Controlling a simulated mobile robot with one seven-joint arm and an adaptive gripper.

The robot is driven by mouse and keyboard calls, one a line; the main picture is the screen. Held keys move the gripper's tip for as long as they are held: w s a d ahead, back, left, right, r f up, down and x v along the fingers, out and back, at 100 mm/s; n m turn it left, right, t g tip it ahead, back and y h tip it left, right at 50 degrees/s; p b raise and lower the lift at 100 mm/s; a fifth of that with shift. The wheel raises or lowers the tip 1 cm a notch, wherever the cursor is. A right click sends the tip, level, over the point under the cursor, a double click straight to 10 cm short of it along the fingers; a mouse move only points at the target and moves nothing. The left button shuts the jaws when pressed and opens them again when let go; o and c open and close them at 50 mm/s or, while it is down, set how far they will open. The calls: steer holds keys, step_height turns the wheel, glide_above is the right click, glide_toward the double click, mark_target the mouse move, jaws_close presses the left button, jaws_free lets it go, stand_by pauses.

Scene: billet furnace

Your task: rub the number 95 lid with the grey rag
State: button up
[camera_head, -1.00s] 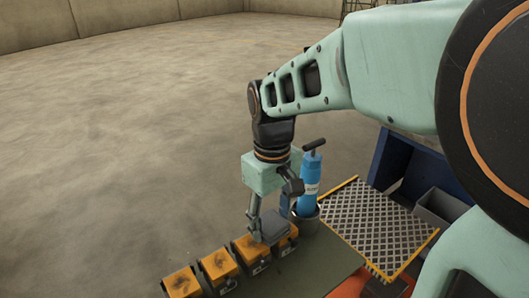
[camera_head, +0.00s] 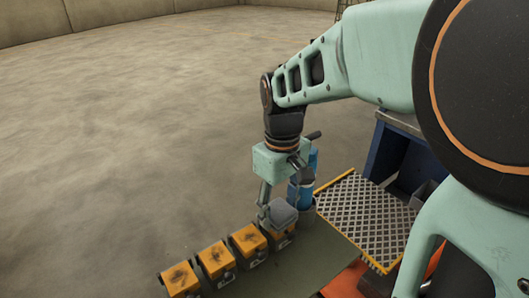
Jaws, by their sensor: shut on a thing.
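My gripper (camera_head: 278,204) is shut on the grey rag (camera_head: 281,214), a folded pad. It points down over the right end of a row of boxes with dark-smudged orange lids. The rag covers much of the rightmost lid (camera_head: 272,235); some orange shows below it. I cannot tell whether the rag presses on that lid. The other lids in view (camera_head: 247,238), (camera_head: 215,260) and (camera_head: 180,279) lie uncovered to the left. The number plates on the box fronts are too small to read, so I cannot tell which is 95.
A blue cylinder with a black handle (camera_head: 307,180) stands in a grey container just right of my gripper and is partly hidden by it. A metal grating with yellow edges (camera_head: 365,215) lies farther right. The greenish bench top (camera_head: 300,265) is clear in front of the boxes.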

mark_target(290, 204)
steer(key=shift+w+d+f, duration=0.1)
steer(key=shift+w+d, duration=0.35)
steer(key=shift+d, duration=0.2)
steer(key=shift+w+d, duration=0.4)
steer(key=shift+d, duration=0.25)
steer(key=shift+p, duration=0.35)
steer(key=shift+s+a+f, duration=0.15)
steer(key=shift+s+a, duration=0.9)
steer(key=shift+a, duration=0.3)
steer(key=shift+s+a, duration=0.45)
steer(key=shift+a, duration=0.2)
steer(key=shift+s+a, duration=0.4)
steer(key=shift+a, duration=0.2)
steer(key=shift+w+r+p, duration=0.15)
steer(key=shift+r+p, duration=2.25)
steer(key=shift+r, duration=0.75)
